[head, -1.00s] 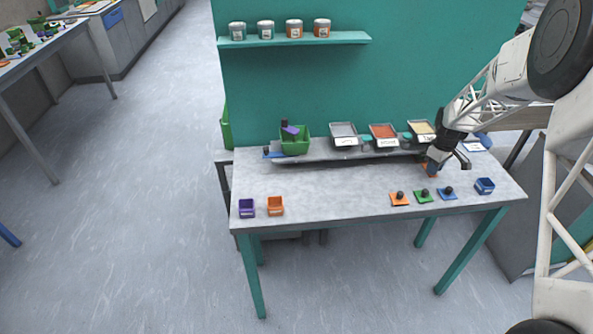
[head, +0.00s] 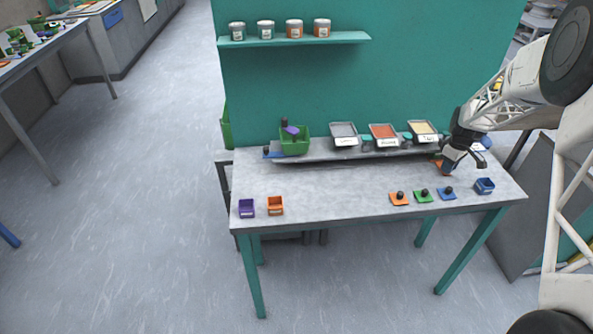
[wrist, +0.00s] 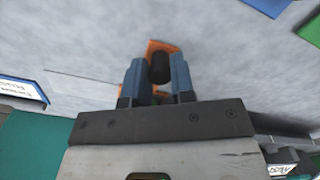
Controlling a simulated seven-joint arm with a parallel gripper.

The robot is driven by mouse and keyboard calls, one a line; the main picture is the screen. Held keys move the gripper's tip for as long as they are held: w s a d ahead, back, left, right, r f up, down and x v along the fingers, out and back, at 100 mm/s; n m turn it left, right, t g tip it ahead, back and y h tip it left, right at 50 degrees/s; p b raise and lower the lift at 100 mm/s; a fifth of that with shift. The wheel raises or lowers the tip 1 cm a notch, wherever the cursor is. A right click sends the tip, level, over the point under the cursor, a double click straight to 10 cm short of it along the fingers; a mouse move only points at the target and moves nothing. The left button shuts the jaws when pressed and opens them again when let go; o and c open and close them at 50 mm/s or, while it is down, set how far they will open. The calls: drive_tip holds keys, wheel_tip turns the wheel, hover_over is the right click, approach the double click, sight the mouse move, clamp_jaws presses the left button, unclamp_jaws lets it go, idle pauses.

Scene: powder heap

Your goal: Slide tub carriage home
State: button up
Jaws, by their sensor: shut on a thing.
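A green tub (head: 295,147) stands at the left end of a long grey ledge (head: 335,155) along the back of the table. A purple piece and a black knob show at its top, and a small blue part (head: 268,153) is at its left. My gripper (head: 446,168) is low over the right part of the table, far from the tub. In the wrist view its two blue fingers (wrist: 159,82) are shut on a black knob (wrist: 159,66) of an orange plate (wrist: 158,46). The fingers hide part of that plate.
Three labelled trays of powder (head: 383,131) stand at the back. Orange, green and blue knobbed plates (head: 424,196) lie near the front right, beside a blue box (head: 484,187). Purple (head: 247,208) and orange (head: 276,205) boxes are front left. The table's middle is clear.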

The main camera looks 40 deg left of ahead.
drive_tip(key=shift+w+d, duration=3.35)
drive_tip(key=shift+w, duration=0.05)
drive_tip(key=o, duration=0.8)
drive_tip(key=shift+c, duration=0.2)
wheel_tip(320, 180, up, 8)
drive_tip(key=shift+f, duration=0.25)
